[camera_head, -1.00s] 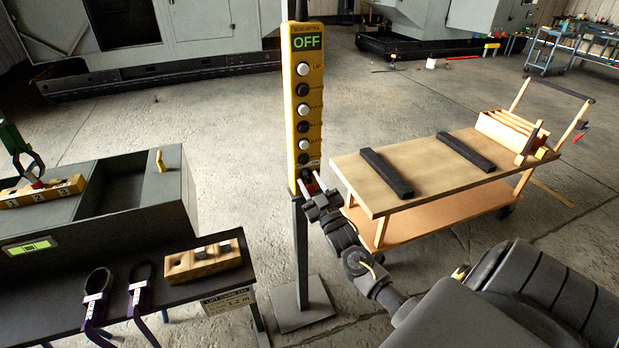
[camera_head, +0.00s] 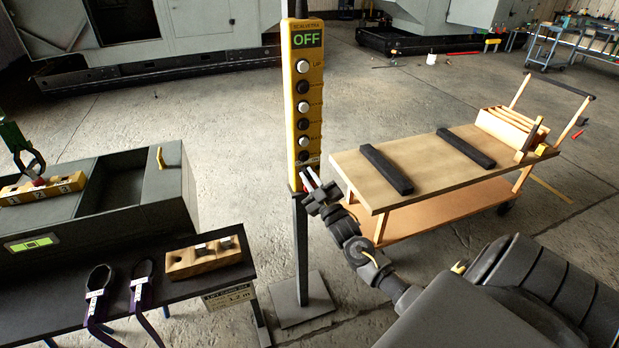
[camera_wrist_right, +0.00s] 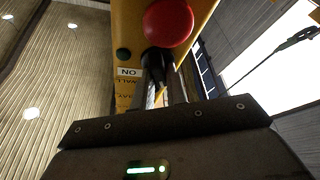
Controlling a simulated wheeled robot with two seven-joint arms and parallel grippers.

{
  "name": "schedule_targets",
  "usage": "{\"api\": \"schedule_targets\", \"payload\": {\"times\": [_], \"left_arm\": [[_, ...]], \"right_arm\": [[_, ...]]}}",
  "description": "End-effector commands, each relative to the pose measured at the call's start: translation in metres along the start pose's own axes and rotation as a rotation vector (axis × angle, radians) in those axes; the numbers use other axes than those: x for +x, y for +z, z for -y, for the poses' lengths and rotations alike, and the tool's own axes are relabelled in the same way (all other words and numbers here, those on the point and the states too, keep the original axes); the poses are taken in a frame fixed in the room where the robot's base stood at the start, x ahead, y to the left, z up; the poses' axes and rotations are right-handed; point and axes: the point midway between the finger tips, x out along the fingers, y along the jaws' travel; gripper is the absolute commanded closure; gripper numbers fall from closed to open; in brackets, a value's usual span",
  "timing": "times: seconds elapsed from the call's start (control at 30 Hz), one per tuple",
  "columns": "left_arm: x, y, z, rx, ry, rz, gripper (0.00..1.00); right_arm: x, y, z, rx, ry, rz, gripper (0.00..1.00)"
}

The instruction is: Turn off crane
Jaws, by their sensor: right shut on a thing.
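A tall yellow crane pendant (camera_head: 304,110) hangs upright against a grey post. Its top display (camera_head: 306,39) reads OFF in green, above a column of white and black buttons. My right gripper (camera_head: 309,179) is at the pendant's lower end, reaching from the lower right. In the right wrist view its fingers (camera_wrist_right: 165,80) are shut on a small black knob (camera_wrist_right: 156,60) on the pendant, just below a round red button (camera_wrist_right: 168,22). A label (camera_wrist_right: 129,72) beside the knob appears to read NO. The fingers partly hide the knob.
A wooden cart (camera_head: 375,199) with two black bars stands right of the pendant. The post's square base plate (camera_head: 300,312) is on the floor. At left are a dark table (camera_head: 120,300) with purple-marked slings, a wooden block (camera_head: 205,258) and a grey enclosure (camera_head: 130,222).

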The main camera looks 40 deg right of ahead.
Motion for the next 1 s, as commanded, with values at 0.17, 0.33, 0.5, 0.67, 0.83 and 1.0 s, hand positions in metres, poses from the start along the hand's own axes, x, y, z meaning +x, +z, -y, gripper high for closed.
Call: {"api": "schedule_targets", "payload": {"times": [0.17, 0.33, 0.5, 0.67, 0.83, 1.0], "left_arm": [[-0.001, 0.000, 0.000, 0.000, 0.000, 0.000, 1.00], [-0.001, 0.000, 0.000, 0.000, 0.000, 0.000, 1.00], [-0.001, 0.000, 0.000, 0.000, 0.000, 0.000, 1.00], [-0.001, 0.000, 0.000, 0.000, 0.000, 0.000, 1.00], [0.001, 0.000, 0.000, 0.000, 0.000, 0.000, 1.00], [0.012, 0.001, -0.001, 0.000, 0.000, 0.000, 1.00]], "right_arm": [[0.000, 0.000, 0.000, -0.041, -0.017, 0.001, 1.00], [0.000, 0.000, 0.000, -0.041, -0.017, 0.000, 0.83], [0.000, 0.000, 0.000, -0.040, -0.017, 0.000, 0.64], [0.000, 0.000, 0.000, -0.039, -0.016, 0.000, 0.64], [-0.005, 0.002, 0.001, -0.039, -0.017, 0.001, 0.64], [-0.032, 0.003, 0.002, -0.039, -0.019, 0.001, 0.64]]}}
